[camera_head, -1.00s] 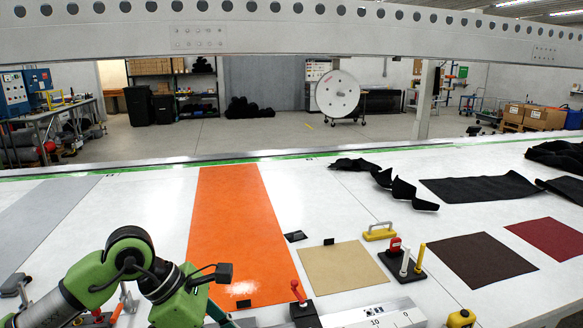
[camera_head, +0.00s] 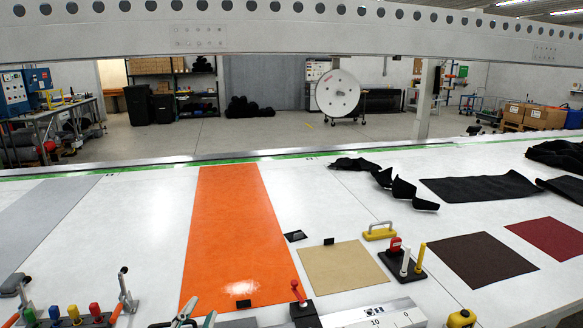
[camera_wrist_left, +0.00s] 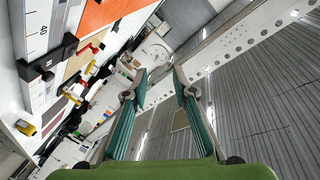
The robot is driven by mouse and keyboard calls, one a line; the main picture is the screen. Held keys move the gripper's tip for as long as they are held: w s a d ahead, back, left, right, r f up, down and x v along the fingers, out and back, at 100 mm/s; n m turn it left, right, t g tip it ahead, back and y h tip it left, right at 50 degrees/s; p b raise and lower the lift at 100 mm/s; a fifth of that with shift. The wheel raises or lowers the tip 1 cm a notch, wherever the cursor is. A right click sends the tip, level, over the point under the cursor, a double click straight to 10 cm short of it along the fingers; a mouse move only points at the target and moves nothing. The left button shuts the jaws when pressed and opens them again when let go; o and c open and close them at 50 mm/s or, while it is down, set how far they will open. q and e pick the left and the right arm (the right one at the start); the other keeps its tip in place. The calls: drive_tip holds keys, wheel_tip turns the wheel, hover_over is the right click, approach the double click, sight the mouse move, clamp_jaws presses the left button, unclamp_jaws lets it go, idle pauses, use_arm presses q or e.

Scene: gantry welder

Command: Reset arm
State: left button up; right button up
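My left arm is mostly out of the head view. Only the grey and green tips of my left gripper (camera_head: 190,316) show at the bottom edge, in front of the orange sheet (camera_head: 235,235). In the left wrist view my left gripper (camera_wrist_left: 161,88) has its two green fingers apart with nothing between them, so it is open and empty. That view is tilted, with the table at the left and the ceiling at the right. My right gripper is not in view.
A red-knobbed black block (camera_head: 303,305), a tan sheet (camera_head: 345,268) and a stand with coloured handles (camera_head: 402,263) lie right of the orange sheet. Toggle clamps and coloured knobs (camera_head: 73,313) stand at the front left. A perforated beam (camera_head: 290,35) spans the top.

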use_arm(q)
drive_tip(key=s+a+f+n+g+y, duration=0.1)
drive_tip(key=s+a+f+n+g, duration=0.1)
drive_tip(key=s+f+g, duration=0.35)
drive_tip(key=s+a+f+n+g, duration=0.1)
drive_tip(key=s+f+n+g, duration=0.15)
drive_tip(key=s+f, duration=0.55)
drive_tip(key=s+f+n+g, duration=0.3)
drive_tip(key=s+f+g, duration=0.2)
drive_tip(key=s+f, duration=0.65)
drive_tip(key=s+f+g+b, duration=0.25)
drive_tip(key=f+b, duration=0.35)
drive_tip(key=f, duration=2.5)
drive_tip(key=s+a+f+b, duration=0.2)
drive_tip(key=s+f+b, duration=0.2)
drive_tip(key=s+f, duration=1.3)
wheel_tip(320, 180, down, 3)
drive_tip(key=shift+s+a+f+m, duration=0.1)
drive_tip(key=shift+s+a+m, duration=0.15)
drive_tip(key=shift+m, duration=0.2)
drive_tip(key=shift+d, duration=0.1)
